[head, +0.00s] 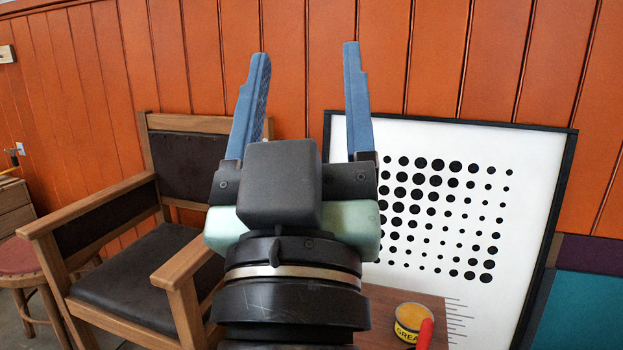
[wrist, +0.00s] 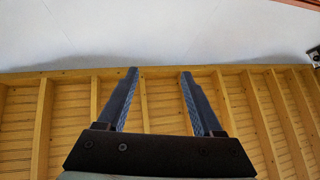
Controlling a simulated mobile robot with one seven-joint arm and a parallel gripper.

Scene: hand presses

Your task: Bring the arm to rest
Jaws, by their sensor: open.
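My gripper (head: 308,55) is raised in the middle of the head view, its two blue fingers pointing up and spread apart. Nothing is between them. In the wrist view the same open fingers (wrist: 158,72) point at a pale surface and yellow wooden slats, with no object near them. My gripper touches nothing that I can see. No hand press is in view.
A wooden armchair (head: 135,262) with dark padding stands at the left, beside a red-topped stool (head: 17,258). A dotted framed board (head: 530,155) leans at the right against the orange panelled wall (head: 410,60). A yellow tin (head: 411,316) stands on a brown surface (head: 385,300) in front.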

